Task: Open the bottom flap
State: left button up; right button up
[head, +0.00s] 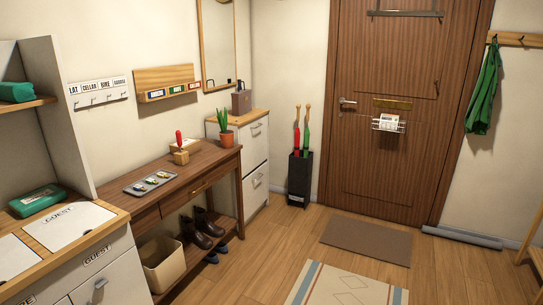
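A white cabinet with a wooden top (236,119) stands in the corner left of the door. It has two front flaps, one above the other, each with a metal handle. The upper flap (253,150) looks shut. The bottom flap (251,200) looks shut too, and its handle (258,179) shows near its upper edge. Neither of my grippers is in view.
A wooden console table (175,179) with a tray and a potted plant stands left of the cabinet, with boots and a bin (163,264) below. An umbrella stand (299,177) stands right of the cabinet. The floor (258,250) in front is clear.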

aim_at(255, 187)
jog(key=i+u, duration=0.1)
jog(key=i, duration=2.75)
